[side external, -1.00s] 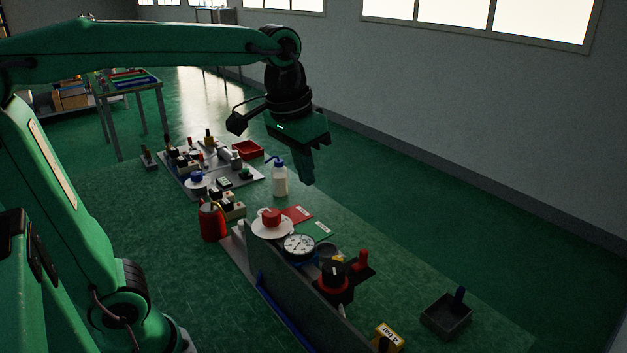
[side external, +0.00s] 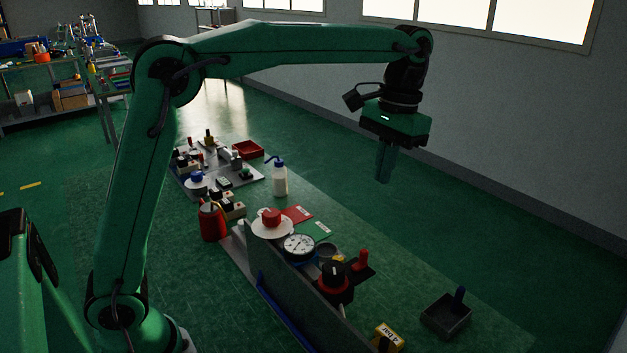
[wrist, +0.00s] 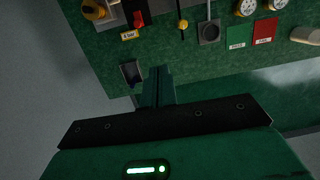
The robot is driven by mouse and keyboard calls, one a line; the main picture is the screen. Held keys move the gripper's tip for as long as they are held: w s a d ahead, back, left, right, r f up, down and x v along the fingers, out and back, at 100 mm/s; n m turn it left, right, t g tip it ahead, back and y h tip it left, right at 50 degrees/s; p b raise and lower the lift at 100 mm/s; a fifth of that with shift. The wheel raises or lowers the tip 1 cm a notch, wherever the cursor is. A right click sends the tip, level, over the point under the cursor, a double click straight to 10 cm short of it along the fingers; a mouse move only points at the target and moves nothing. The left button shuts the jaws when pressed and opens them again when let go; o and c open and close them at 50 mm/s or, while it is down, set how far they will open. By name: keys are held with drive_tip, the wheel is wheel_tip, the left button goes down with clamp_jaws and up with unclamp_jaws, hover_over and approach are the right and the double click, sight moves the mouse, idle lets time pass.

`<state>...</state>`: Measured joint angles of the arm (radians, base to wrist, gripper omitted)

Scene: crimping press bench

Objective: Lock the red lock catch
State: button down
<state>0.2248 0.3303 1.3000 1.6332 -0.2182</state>
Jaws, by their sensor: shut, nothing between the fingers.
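My gripper (side external: 383,180) is shut and empty, pointing down high above the bench's right side in the side external view. In the wrist view its closed fingers (wrist: 157,75) point toward the bench. A small upright red piece (side external: 361,260) stands on a dark bracket beside a black-and-red knob (side external: 333,276). A red piece (wrist: 138,19) also shows near a yellow tag in the wrist view. I cannot tell for certain which red part is the lock catch, or its position. My gripper is well apart from all of them.
A grey upright panel (side external: 290,283) runs beside a round gauge (side external: 299,244) and a white disc with a red knob (side external: 271,217). A dark tray (side external: 446,318) with a blue piece is at front right. A white bottle (side external: 280,178) stands farther back. Air around my gripper is clear.

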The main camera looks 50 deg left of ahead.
sight(361, 251)
drive_tip(key=shift+g, duration=0.7)
drive_tip(key=shift+w+d+f, duration=0.55)
drive_tip(key=shift+w+d, duration=0.2)
drive_tip(key=shift+w, duration=0.05)
drive_tip(key=shift+w+d+f, duration=0.55)
drive_tip(key=shift+w+d, duration=0.15)
drive_tip(key=shift+w, duration=0.05)
drive_tip(key=shift+f, duration=0.1)
drive_tip(key=s+f, duration=0.6)
drive_tip(key=f, duration=0.3)
drive_tip(key=shift+s+f, duration=0.25)
drive_tip(key=shift+s, duration=1.5)
drive_tip(key=shift+y, duration=0.3)
